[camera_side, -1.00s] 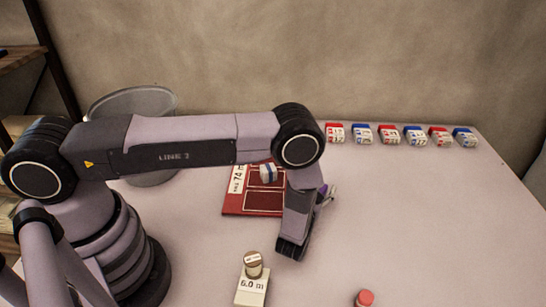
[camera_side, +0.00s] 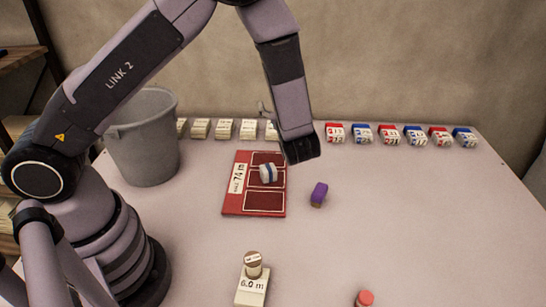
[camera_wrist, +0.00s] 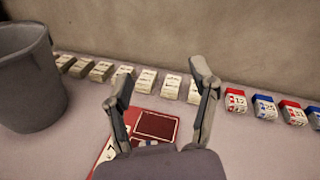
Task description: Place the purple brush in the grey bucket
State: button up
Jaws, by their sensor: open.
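The purple brush (camera_side: 319,193) lies on the table to the right of the red board in the side view. Its lower end is tan. It does not show in the wrist view. The grey bucket (camera_side: 143,140) stands upright at the back left of the table; it also shows at the left of the wrist view (camera_wrist: 28,80). I cannot see its inside floor. My gripper (camera_wrist: 162,85) is open with nothing between its fingers. In the side view it is raised above the table, behind the brush and apart from it, its fingers partly hidden by the wrist.
A red board (camera_side: 232,207) with a blue-and-white block (camera_side: 268,174) lies mid-table. Red and blue labelled blocks (camera_side: 388,134) and pale blocks (camera_side: 225,129) line the back edge. A labelled stand (camera_side: 251,289) and a red-capped item (camera_side: 364,298) are in front. The right side is clear.

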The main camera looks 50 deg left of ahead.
jog(key=s+a+r+n+g+h, duration=0.1)
jog(key=s+a+r+n+g, duration=0.5)
jog(key=s+r+n, duration=0.1)
jog(key=s+r+n+h, duration=0.3)
jog(key=s+n+h, duration=0.1)
jog(key=s, duration=0.4)
jog(key=s+r+n+g+h, duration=0.1)
jog(key=s+r+n+h, duration=0.2)
jog(key=s, duration=0.6)
jog(key=n+h, duration=0.2)
jog(key=n, duration=0.1)
jog(key=shift+d, duration=0.3)
jog(key=shift+o, duration=0.5)
jog(key=s+d+r+n+t+h, duration=0.2)
jog(key=s+d+n+t+h, duration=0.1)
jog(key=s+d+h, duration=0.1)
jog(key=shift+s+d+r+n+t+h, duration=0.15)
jog(key=shift+d+r+n+t+h, duration=0.15)
jog(key=shift+d+r+t, duration=0.1)
